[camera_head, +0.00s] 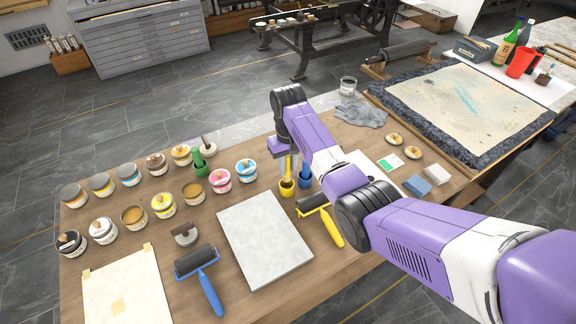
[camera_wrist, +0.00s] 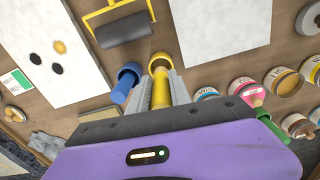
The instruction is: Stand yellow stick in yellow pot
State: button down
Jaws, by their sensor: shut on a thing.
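The yellow stick (camera_wrist: 162,86) is upright between my gripper's fingers (camera_wrist: 160,92), which are shut on it. The yellow pot (camera_head: 287,187) stands on the wooden table, and the stick (camera_head: 288,164) is directly above or at its mouth in the head view. In the wrist view the yellow pot (camera_wrist: 160,60) lies just beyond the stick's lower end. I cannot tell whether that end is inside the rim. My gripper is partly hidden behind my arm in the head view.
A blue pot (camera_head: 305,182) stands close on the right of the yellow pot. A yellow-handled roller (camera_head: 322,215) and a grey slab (camera_head: 264,238) lie in front. Ink tins, including a blue-labelled one (camera_head: 246,170), and a green pot (camera_head: 200,166) stand to the left.

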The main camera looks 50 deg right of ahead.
aim_at(288, 176)
jog(key=shift+f+b, duration=1.5)
jog(key=shift+f, duration=1.1)
jog(key=c, duration=1.1)
grip_release()
jog(key=shift+r, duration=3.95)
